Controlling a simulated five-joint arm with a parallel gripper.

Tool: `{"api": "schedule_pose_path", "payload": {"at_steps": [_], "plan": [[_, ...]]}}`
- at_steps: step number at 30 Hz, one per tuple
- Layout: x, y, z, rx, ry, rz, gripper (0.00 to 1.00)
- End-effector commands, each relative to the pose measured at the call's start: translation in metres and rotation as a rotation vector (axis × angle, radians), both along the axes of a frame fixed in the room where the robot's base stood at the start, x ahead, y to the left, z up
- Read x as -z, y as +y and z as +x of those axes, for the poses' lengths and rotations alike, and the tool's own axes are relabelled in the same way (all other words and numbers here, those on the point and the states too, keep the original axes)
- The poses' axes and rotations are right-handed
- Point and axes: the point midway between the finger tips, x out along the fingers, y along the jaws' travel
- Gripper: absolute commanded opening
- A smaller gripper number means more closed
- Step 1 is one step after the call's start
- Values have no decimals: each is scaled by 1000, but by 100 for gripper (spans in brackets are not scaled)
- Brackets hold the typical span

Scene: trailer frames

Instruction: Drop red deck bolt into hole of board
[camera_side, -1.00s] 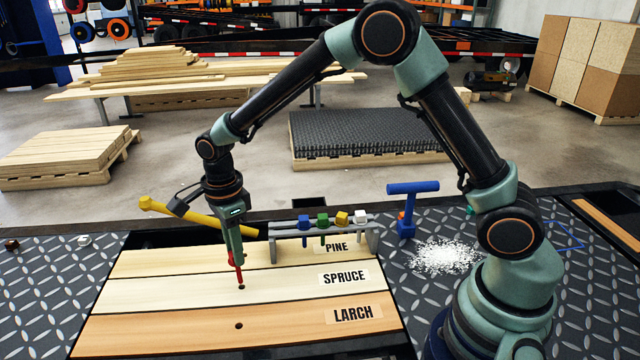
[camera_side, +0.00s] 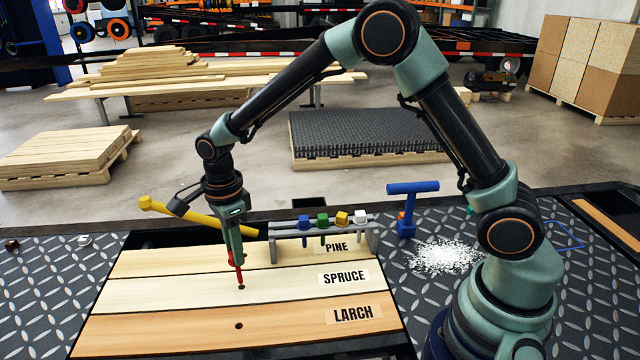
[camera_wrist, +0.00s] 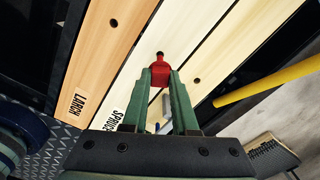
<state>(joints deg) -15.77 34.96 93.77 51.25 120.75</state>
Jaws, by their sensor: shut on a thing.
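My gripper (camera_side: 237,260) is shut on the red deck bolt (camera_side: 241,280) and holds it upright, tip down, over the middle board, labelled SPRUCE (camera_side: 170,292). The bolt's tip is at or just above the dark hole (camera_side: 241,288) in that board; I cannot tell whether it has entered. In the wrist view the bolt's red head (camera_wrist: 160,76) sits between the green fingers, with its tip next to the hole (camera_wrist: 160,53). The LARCH board (camera_side: 180,329) in front has an open hole (camera_side: 239,326). The PINE board (camera_side: 160,261) lies behind; its hole (camera_wrist: 197,80) shows in the wrist view.
A blue T-shaped tool (camera_side: 408,210) stands to the right, near a white granule pile (camera_side: 445,257).

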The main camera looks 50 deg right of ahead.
Motion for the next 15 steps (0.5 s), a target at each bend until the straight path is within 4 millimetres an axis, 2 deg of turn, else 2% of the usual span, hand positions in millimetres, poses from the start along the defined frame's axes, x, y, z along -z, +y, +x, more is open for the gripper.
{"api": "schedule_pose_path", "payload": {"at_steps": [15], "plan": [[12, 0, 0, 0, 1, 0, 0]]}}
